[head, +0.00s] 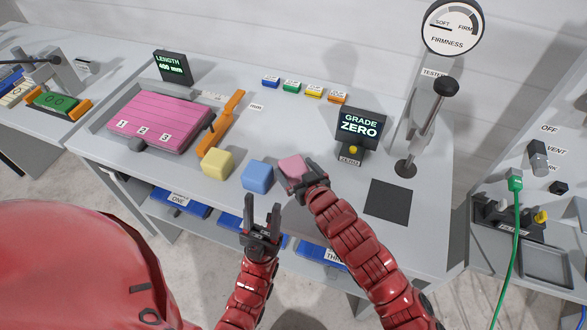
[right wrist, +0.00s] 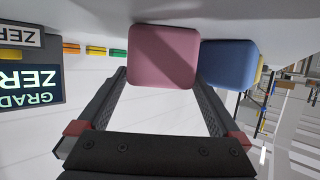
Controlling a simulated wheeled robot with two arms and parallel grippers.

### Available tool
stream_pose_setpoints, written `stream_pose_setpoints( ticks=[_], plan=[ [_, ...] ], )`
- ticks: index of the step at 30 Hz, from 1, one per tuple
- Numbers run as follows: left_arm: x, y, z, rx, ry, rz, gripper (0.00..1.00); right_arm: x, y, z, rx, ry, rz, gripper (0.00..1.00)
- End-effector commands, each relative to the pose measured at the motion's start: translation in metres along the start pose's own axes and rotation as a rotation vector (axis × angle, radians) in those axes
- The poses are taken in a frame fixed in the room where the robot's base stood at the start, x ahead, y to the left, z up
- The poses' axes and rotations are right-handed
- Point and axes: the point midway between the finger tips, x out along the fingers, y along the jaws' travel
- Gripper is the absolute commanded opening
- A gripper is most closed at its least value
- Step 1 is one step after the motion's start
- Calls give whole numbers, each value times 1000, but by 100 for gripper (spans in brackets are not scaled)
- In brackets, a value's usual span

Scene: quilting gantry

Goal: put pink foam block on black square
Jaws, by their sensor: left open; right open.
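The pink foam block (head: 290,167) sits on the grey table at the right end of a row of blocks. My right gripper (head: 307,178) is open right at it, partly covering its right side. In the right wrist view the pink block (right wrist: 163,57) shows at the tips of the open fingers (right wrist: 163,85), with clear space behind it between the fingers. The black square (head: 388,202) lies flat and bare near the table's front right. My left gripper (head: 262,218) is open and empty, in front of the blue block near the table's front edge.
A blue block (head: 257,174) is close to the pink one, and a yellow block (head: 217,163) stands further left. The grade display (head: 359,130) and the firmness tester (head: 405,168) stand behind the black square. Blue bins (head: 180,203) sit on the shelf below.

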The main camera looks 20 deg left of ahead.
Motion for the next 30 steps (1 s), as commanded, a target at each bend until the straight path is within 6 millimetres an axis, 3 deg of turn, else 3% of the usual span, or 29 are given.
stream_pose_setpoints(
  ticks=[8,20,30],
  plan=[
    [0,0,0,0,0,0,50,2,0,1,0,0,0,98],
    [0,0,0,0,0,0,50,2,0,1,1,0,0,27],
    [1,0,0,0,0,0,50,1,-1,-5,1,1,0,27]
  ],
)
